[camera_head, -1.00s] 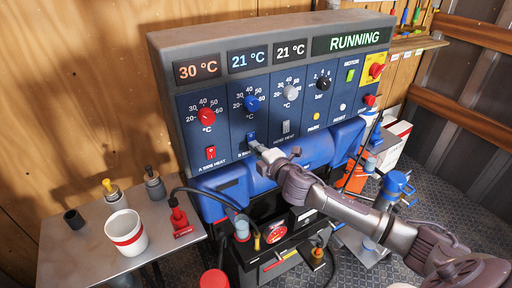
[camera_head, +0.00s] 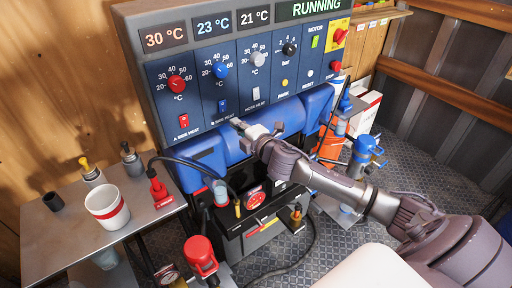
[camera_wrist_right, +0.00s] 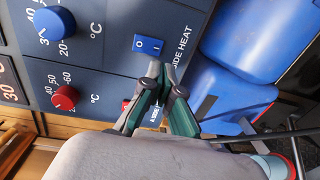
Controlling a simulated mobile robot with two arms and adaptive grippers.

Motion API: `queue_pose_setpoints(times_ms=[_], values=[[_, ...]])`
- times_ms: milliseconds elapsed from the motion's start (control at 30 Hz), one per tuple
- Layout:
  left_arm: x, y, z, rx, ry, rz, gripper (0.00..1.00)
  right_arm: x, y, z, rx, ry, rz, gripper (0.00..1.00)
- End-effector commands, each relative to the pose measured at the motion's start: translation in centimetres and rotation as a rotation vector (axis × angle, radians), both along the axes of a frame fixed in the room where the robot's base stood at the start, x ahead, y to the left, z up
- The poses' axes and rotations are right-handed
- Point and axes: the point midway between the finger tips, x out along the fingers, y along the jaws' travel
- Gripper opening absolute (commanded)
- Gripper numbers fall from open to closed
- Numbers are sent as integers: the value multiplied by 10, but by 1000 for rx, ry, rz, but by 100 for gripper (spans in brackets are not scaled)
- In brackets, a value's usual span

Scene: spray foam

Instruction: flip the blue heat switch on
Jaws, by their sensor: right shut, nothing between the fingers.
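The blue heat switch (camera_head: 222,106) is a small rocker on the panel, below the blue knob (camera_head: 220,70) and above the B side heat label. In the right wrist view the switch (camera_wrist_right: 148,45) shows white marks on its face; I cannot tell which side is pressed in. My right gripper (camera_head: 237,122) is just below and to the right of the switch in the head view. In the wrist view its fingertips (camera_wrist_right: 162,70) are together and empty, close beside the switch, with a small gap seen between. My left gripper is not in view.
The red switch (camera_head: 184,121) and grey switch (camera_head: 256,94) flank the blue one. The middle display (camera_head: 213,25) reads 23 °C. Blue rounded covers (camera_head: 205,160) bulge out below the panel. A metal table (camera_head: 60,235) with a white cup (camera_head: 106,207) stands at left.

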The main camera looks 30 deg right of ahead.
Motion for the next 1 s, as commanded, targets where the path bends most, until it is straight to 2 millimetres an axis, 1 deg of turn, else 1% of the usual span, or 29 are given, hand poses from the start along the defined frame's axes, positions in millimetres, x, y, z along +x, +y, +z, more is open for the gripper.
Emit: queue_pose_setpoints(times_ms=[33,100,167,233,400,500,600,733,1000], values=[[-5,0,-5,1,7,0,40,-7,0,-4,-1,2,1,0],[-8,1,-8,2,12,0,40,-17,-1,-6,-2,3,-1,0],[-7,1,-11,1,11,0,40,-27,-1,-8,-2,3,0,0],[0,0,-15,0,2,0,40,-39,-1,-9,-2,3,1,0],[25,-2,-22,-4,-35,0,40,-66,-2,-13,-1,4,1,0],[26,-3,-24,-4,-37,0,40,-76,-3,-13,-1,2,0,0],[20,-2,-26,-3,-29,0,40,-82,-4,-12,0,1,-1,0],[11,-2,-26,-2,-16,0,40,-85,-4,-11,0,0,-1,0],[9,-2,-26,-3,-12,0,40,-85,-4,-11,0,0,-1,0]])
